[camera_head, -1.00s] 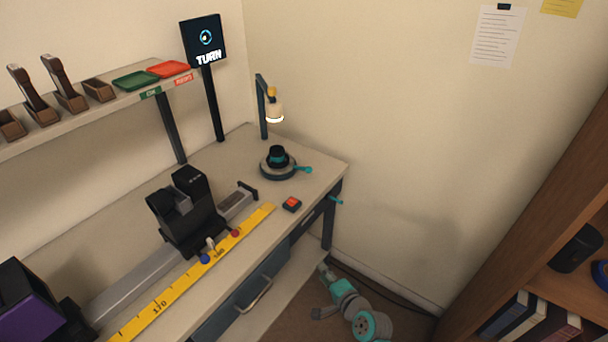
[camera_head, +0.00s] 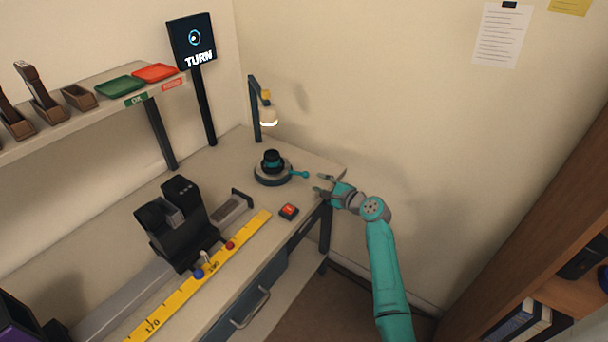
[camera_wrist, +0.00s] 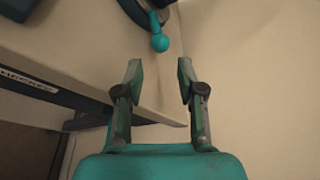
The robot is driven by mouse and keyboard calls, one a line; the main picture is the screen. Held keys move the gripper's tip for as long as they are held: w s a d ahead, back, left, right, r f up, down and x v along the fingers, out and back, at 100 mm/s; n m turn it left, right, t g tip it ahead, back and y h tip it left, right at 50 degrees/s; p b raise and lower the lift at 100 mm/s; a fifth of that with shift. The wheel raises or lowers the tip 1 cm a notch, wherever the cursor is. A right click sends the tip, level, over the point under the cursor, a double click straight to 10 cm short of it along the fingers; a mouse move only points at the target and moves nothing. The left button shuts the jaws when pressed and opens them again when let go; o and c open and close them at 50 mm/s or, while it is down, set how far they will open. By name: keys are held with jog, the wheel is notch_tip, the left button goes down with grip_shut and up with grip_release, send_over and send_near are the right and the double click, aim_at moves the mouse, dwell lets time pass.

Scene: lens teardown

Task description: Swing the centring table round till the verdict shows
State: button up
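The centring table (camera_head: 273,178) is a round dark base near the bench's far right corner, with a black and teal lens part (camera_head: 271,160) on it. Its teal handle with a ball end (camera_head: 305,174) points right. In the wrist view the ball (camera_wrist: 160,43) is ahead of my fingertips, apart from them. My gripper (camera_head: 322,184) is open and empty, just right of the handle at the bench's right edge; its fingers also show in the wrist view (camera_wrist: 158,70). The screen (camera_head: 192,42) on a post reads "TURN" below a ring symbol.
A lamp (camera_head: 268,115) stands behind the centring table. A red button (camera_head: 289,211) sits in front of it, near the yellow ruler (camera_head: 190,288). A black rail device (camera_head: 180,225) stands left. The wall is close on the right.

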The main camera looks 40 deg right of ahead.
aim_at(307, 176)
jog(key=x, duration=0.9)
jog(key=shift+w+f, duration=0.1)
jog(key=shift+w, duration=0.05)
grip_shut()
